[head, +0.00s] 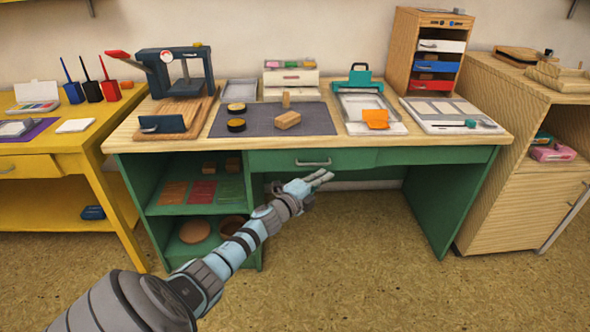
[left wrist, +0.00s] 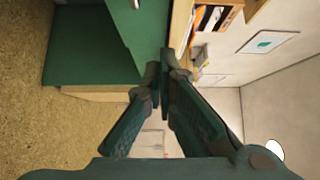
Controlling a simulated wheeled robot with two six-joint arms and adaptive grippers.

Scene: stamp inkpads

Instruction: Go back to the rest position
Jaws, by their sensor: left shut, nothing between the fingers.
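My left gripper (head: 321,178) is in front of the green desk, below and near the drawer (head: 310,160), which looks closed. Its fingers hold nothing. In the left wrist view my left gripper (left wrist: 160,78) shows its two fingers with the tips together, beside the green desk front (left wrist: 85,45). My right gripper is not in view.
The desk top holds a press (head: 178,72), trays and a wooden drawer box (head: 430,50). A yellow table (head: 95,170) stands at the left and a wooden cabinet (head: 500,200) at the right. The floor (head: 350,270) in front of the desk is clear.

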